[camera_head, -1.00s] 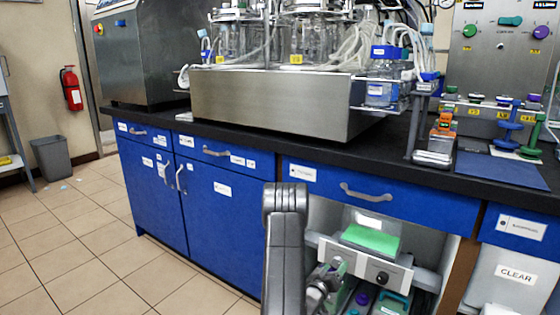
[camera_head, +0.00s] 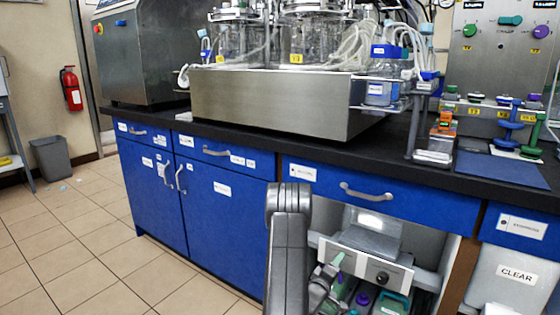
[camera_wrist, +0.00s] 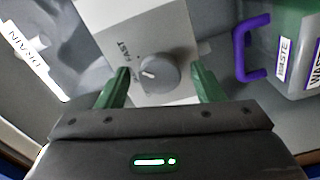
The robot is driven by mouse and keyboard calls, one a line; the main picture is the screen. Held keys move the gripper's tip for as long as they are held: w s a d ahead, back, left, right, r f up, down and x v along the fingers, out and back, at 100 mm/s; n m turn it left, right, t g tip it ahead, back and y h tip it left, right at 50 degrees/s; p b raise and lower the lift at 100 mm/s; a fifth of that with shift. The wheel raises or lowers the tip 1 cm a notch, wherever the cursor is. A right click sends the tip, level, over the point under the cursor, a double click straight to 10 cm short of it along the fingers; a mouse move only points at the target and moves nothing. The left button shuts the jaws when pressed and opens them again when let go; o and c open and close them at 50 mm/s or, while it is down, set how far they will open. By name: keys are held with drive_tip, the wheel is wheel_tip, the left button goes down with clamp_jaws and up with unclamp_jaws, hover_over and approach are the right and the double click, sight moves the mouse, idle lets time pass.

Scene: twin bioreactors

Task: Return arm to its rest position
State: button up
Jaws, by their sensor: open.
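My arm (camera_head: 288,240) stands upright at the bottom middle of the head view. In the wrist view my gripper (camera_wrist: 160,84) is open, with its two green fingers apart on either side of a grey knob (camera_wrist: 158,74). The knob sits on a pale panel marked "FAST". I see gaps beside the knob, but cannot tell how far it is from the fingertips in depth. In the head view the gripper is low, in front of the left part of the device (camera_head: 400,270) under the bench, and is partly hidden by my arm.
Blue cabinets (camera_head: 225,225) and a black worktop (camera_head: 420,162) stand close ahead. Green containers are in the recess; one in the wrist view has a purple handle (camera_wrist: 243,50) and a "WASTE" label. A clear bin (camera_head: 510,280) is at right. The tiled floor (camera_head: 80,240) at left is open.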

drive_tip(key=n+p, duration=0.3)
drive_tip(key=n, duration=0.6)
drive_tip(key=shift+n+p, duration=0.3)
drive_tip(key=shift+s+r, duration=0.1)
idle(0.4)
